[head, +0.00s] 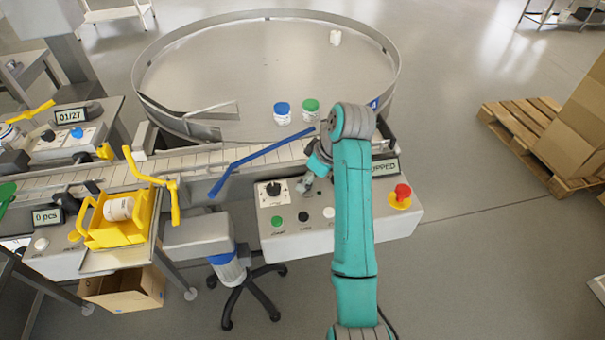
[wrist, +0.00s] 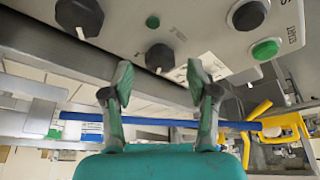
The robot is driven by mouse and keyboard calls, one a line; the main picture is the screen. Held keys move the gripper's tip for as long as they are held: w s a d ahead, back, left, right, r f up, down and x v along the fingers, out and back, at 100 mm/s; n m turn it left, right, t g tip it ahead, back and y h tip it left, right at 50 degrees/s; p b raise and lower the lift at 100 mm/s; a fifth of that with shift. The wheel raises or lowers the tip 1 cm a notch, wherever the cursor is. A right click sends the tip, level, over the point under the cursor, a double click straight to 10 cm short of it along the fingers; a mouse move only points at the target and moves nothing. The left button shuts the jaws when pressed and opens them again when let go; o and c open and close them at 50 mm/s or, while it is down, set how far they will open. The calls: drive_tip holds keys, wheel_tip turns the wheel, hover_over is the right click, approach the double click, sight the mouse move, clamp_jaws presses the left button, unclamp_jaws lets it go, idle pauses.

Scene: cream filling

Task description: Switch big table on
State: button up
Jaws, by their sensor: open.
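The big round table (head: 230,72) fills the upper middle of the head view, with two jars, one blue-lidded and one green-lidded, near its front. Its grey control panel (head: 290,245) stands in front. The panel has a black rotary knob (head: 273,188), a green button (head: 278,221), a black button (head: 303,217), a white button (head: 329,212) and a red stop button (head: 403,190). A display (head: 387,166) ends in "PPED"; my arm hides its start. My gripper (head: 308,184) is open above the panel, right of the rotary knob. The wrist view shows black knobs (wrist: 160,57) and a green button (wrist: 265,49) beyond the open, empty fingers.
A blue guide bar (head: 262,158) crosses the conveyor (head: 200,162) behind the panel. A yellow bin (head: 118,235) with a jar stands at the left, beside a yellow handle. A stool (head: 248,290) stands below. A pallet with boxes (head: 575,125) is far right.

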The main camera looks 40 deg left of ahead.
drive_tip(key=shift+x, duration=0.8)
drive_tip(key=shift+c, duration=0.3)
clamp_jaws()
